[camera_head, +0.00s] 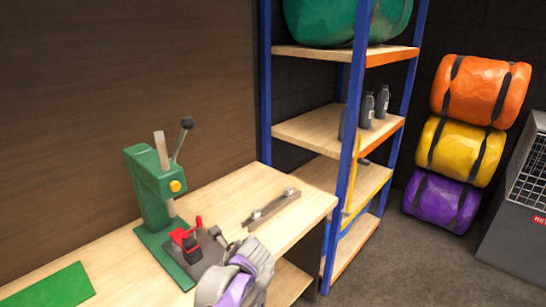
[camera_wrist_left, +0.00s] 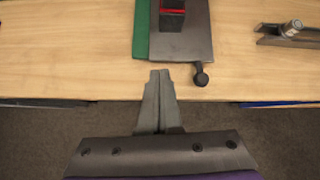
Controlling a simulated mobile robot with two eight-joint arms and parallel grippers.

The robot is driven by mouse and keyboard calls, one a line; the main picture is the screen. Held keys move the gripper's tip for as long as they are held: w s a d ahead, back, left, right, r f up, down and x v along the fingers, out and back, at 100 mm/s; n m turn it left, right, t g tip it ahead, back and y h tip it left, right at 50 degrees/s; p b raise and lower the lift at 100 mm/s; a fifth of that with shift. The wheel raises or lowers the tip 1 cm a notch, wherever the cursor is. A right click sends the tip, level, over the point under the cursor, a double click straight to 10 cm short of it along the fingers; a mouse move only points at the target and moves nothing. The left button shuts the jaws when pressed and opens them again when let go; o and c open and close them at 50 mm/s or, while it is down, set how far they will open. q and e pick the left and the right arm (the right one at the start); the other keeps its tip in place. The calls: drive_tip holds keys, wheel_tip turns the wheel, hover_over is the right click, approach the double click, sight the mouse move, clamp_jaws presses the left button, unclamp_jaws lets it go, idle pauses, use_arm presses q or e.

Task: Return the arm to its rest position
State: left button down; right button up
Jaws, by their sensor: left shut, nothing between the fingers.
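My left arm comes in at the bottom of the head view, grey with purple, by the front edge of the workbench (camera_head: 220,190). In the left wrist view my left gripper (camera_wrist_left: 160,75) is shut and empty, its fingers pointing at the bench's front edge. Just beyond the fingertips is the base of a green press (camera_head: 150,190), with a grey plate (camera_wrist_left: 185,40) and a black-knobbed handle (camera_wrist_left: 201,78). The fingertips look apart from the plate. My right gripper shows in neither view.
A metal bar with studs (camera_head: 271,208) lies on the bench, right of the press. A green mat (camera_head: 50,288) lies at left. A blue-framed shelf (camera_head: 350,150) stands behind. Rolled orange (camera_head: 485,90), yellow and purple bundles are stacked at right beside a grey crate (camera_head: 515,240). The floor between is clear.

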use_arm(q)
drive_tip(key=s+f+n+h+p, duration=0.1)
drive_tip(key=s+n+h+p, duration=0.1)
drive_tip(key=s+n, duration=1)
drive_tip(key=s+d+f+n+h+p, duration=0.1)
drive_tip(key=s+n+h+p, duration=0.2)
drive_tip(key=s+n, duration=0.9)
drive_tip(key=shift+s+d+f+h, duration=0.3)
drive_tip(key=shift+s+h, duration=0.05)
drive_tip(key=shift+h, duration=0.55)
